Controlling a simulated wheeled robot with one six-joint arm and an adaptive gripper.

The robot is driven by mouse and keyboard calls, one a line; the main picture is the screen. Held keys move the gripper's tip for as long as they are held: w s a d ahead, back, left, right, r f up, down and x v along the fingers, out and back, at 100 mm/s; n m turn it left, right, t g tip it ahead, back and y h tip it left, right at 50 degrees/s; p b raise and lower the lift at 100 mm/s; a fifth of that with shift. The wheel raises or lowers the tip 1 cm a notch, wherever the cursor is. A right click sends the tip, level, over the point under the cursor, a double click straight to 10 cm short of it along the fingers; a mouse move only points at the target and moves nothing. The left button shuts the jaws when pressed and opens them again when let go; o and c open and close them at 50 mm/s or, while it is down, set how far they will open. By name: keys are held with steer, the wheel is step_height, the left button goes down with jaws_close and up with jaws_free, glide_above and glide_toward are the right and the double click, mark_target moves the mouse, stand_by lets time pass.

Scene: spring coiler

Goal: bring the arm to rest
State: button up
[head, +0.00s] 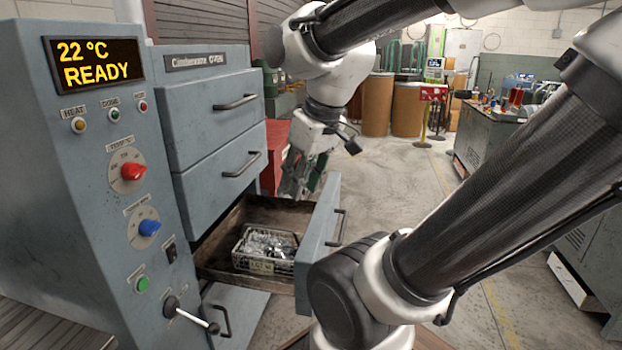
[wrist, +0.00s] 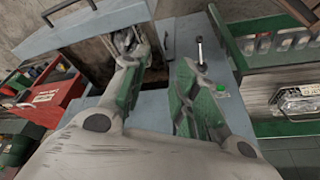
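My gripper (head: 303,178) hangs from my arm just beyond the open lower drawer (head: 222,262) of the grey oven (head: 213,110). In the wrist view its two green-and-grey fingers (wrist: 157,68) are spread apart with nothing visible between them. In the head view the fingers are small and partly blurred together. A wire basket (head: 265,262) with shiny metal parts sits in the open drawer, apart from the gripper. My arm reaches across the right of the head view, bent over the drawer.
The drawer front (head: 320,240) stands out from the oven close to my arm. The oven panel shows "22 °C READY" on its display (head: 93,62). Brown drums (head: 378,105) stand behind, and a workbench (head: 500,125) stands at right. The floor (head: 440,180) between is clear.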

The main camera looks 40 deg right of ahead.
steer(key=shift+s+d+r+m+h, duration=0.15)
steer(key=shift+s+m, duration=0.15)
steer(key=shift+s, duration=0.25)
steer(key=shift+s+d+r+m+h, duration=0.15)
steer(key=shift+s+m, duration=0.15)
steer(key=shift+s, duration=0.25)
